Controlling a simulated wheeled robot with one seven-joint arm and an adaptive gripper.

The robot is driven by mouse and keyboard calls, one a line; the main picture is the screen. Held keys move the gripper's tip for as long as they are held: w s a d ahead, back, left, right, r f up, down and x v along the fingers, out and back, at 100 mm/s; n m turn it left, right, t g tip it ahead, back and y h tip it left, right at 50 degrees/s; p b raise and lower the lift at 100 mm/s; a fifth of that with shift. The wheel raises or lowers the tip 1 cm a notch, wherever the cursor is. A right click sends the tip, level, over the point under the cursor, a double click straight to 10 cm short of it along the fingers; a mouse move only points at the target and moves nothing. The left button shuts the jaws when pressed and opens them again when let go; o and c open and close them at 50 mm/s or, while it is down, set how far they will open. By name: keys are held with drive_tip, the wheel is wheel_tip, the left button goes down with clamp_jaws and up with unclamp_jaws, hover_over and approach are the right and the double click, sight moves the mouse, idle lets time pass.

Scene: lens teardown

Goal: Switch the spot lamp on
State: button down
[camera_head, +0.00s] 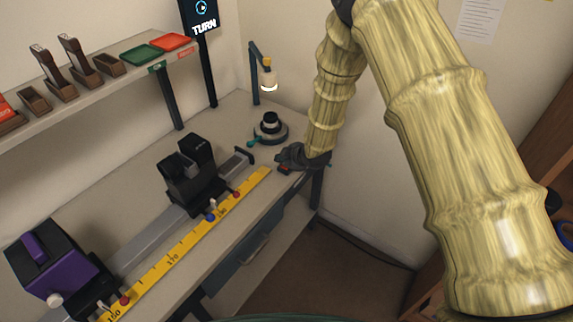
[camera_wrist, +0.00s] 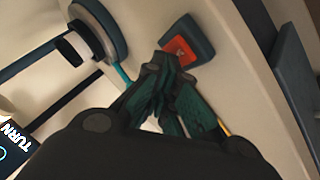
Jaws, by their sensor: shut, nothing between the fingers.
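The spot lamp (camera_head: 267,79) stands at the back corner of the bench, on a dark post with a short arm. Its pale head points down, and its underside looks bright. A dark switch box with an orange-red rocker (camera_wrist: 181,50) sits on the bench top in the wrist view. A bit of red (camera_head: 284,169) also shows by my fingertips in the head view. My gripper (camera_head: 281,160) is shut and empty, low over the bench's right end. In the wrist view its fingertips (camera_wrist: 158,66) are at the rocker's edge; I cannot tell whether they touch it.
A round dark stand (camera_head: 271,131) with a teal lever is just behind my gripper. A rail with a black carriage (camera_head: 190,175) and a yellow scale (camera_head: 185,246) run along the bench. A purple-and-black unit (camera_head: 52,262) is at front left. A "TURN" screen (camera_head: 202,18) stands behind.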

drive_tip(key=shift+r, duration=0.4)
wheel_tip(320, 180, up, 6)
drive_tip(key=p, duration=0.3)
idle(0.6)
